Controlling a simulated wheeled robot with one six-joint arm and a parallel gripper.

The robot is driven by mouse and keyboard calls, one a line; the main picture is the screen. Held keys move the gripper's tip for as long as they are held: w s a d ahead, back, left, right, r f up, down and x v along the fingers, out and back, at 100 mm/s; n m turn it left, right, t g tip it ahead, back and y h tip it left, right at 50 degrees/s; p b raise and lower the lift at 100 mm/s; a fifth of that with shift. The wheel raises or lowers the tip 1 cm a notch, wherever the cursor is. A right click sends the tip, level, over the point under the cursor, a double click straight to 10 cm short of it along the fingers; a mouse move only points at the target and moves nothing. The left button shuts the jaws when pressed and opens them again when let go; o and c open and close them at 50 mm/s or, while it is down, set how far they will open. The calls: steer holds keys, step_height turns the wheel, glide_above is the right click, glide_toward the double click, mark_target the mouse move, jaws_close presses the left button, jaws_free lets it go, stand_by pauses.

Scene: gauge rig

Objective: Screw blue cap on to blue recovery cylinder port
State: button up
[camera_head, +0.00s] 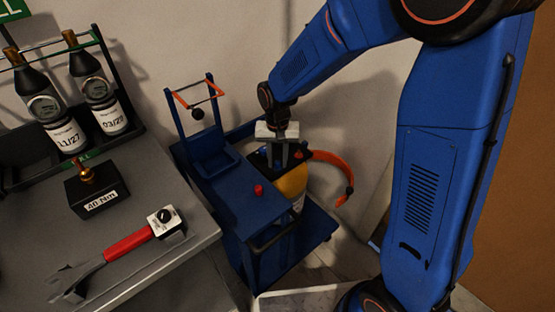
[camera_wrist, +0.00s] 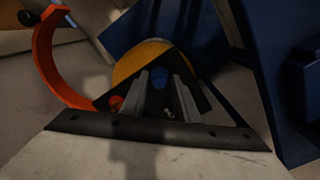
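My gripper (camera_wrist: 162,82) points down over the black top plate of the recovery cylinder, its two grey fingers apart. It also shows in the head view (camera_head: 278,153). A small round blue piece (camera_wrist: 158,78) lies between the fingertips in the wrist view; I cannot tell whether it is the blue cap or the blue port. A narrow dark gap seems to show beside it. The recovery cylinder (camera_head: 292,184) has a yellow shoulder, also in the wrist view (camera_wrist: 138,58). A red fitting (camera_wrist: 116,103) sits on its plate. A red cap (camera_head: 259,189) stands on the blue cart.
The blue cart (camera_head: 235,195) carries the cylinder and has an upright handle frame. An orange curved band (camera_head: 335,168) sticks out on the right. At left, a grey bench (camera_head: 150,262) holds a red-handled torque wrench (camera_head: 128,244), a 40 Nm block (camera_head: 95,190) and racked bottles (camera_head: 95,88).

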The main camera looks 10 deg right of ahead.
steer(key=o, duration=0.6)
steer(key=shift+c, duration=0.2)
step_height(320, 180, up, 17)
steer(key=s+d+r+t, duration=0.2)
steer(key=s+d+r, duration=0.3)
steer(key=s+d, duration=0.85)
steer(key=s+d+f+n+t, duration=0.1)
steer(key=s+d+f+t, duration=0.1)
steer(key=s+d, duration=0.6)
steer(key=s, duration=0.4)
steer(key=shift+d+f+n+t, duration=0.3)
steer(key=shift+d+t, duration=0.05)
steer(key=shift+t, duration=0.05)
